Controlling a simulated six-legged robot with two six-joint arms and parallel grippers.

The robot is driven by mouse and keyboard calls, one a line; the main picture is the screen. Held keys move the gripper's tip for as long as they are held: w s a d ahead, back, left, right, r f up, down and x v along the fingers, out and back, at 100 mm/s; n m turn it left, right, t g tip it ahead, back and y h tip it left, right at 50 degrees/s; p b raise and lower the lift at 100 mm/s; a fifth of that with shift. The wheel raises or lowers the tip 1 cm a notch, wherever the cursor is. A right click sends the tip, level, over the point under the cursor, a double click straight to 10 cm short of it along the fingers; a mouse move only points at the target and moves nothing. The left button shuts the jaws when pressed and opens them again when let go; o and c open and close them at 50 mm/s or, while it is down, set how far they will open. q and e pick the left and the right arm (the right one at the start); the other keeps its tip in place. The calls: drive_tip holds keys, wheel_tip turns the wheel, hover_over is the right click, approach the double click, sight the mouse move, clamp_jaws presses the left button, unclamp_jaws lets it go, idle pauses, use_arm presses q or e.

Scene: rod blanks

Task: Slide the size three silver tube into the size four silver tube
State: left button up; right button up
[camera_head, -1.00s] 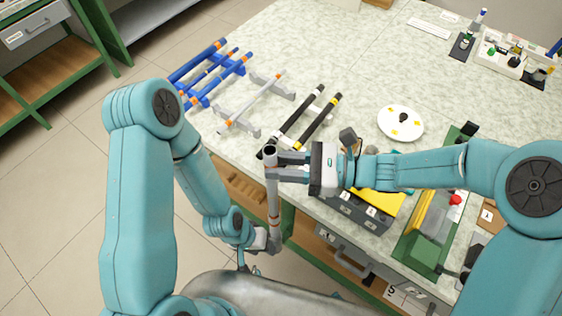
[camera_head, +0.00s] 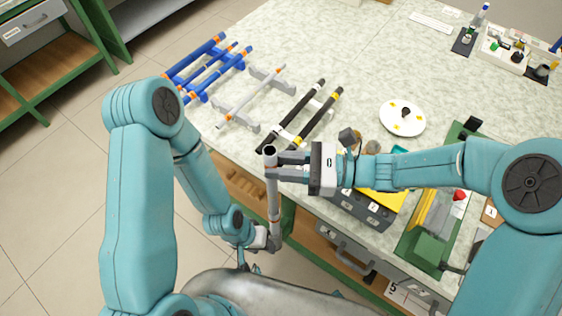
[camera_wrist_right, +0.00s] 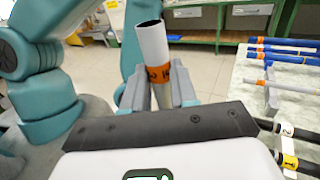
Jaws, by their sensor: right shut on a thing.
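My right gripper (camera_head: 282,165) is shut on a silver tube (camera_head: 270,176) near its top, holding it upright off the table's front edge. In the right wrist view, this tube (camera_wrist_right: 153,44) has an open top and an orange band just above the jaws; the band's mark is hard to read. My left gripper (camera_head: 270,240) is low, with its jaws around the lower end of the silver column, close to a second orange band. The column looks like two tubes in line, but I cannot tell where one ends or how far they overlap.
A thin silver tube (camera_head: 252,97) lies on a grey rack. Blue tubes (camera_head: 207,65) lie to its left, black tubes (camera_head: 298,116) to its right. A white disc (camera_head: 402,118), a yellow-topped box (camera_head: 380,201) and a green fixture (camera_head: 432,215) occupy the table's right side.

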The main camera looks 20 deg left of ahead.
wheel_tip(320, 180, down, 12)
drive_tip(key=b, duration=0.8)
drive_tip(key=shift+r+b, duration=0.25)
drive_tip(key=shift+b, duration=0.1)
idle(2.9)
drive_tip(key=o, duration=0.9)
drive_tip(key=w+d, duration=0.1)
drive_tip(key=d, duration=0.6)
drive_tip(key=shift+w+d+r, duration=0.15)
drive_tip(key=shift+d, duration=0.05)
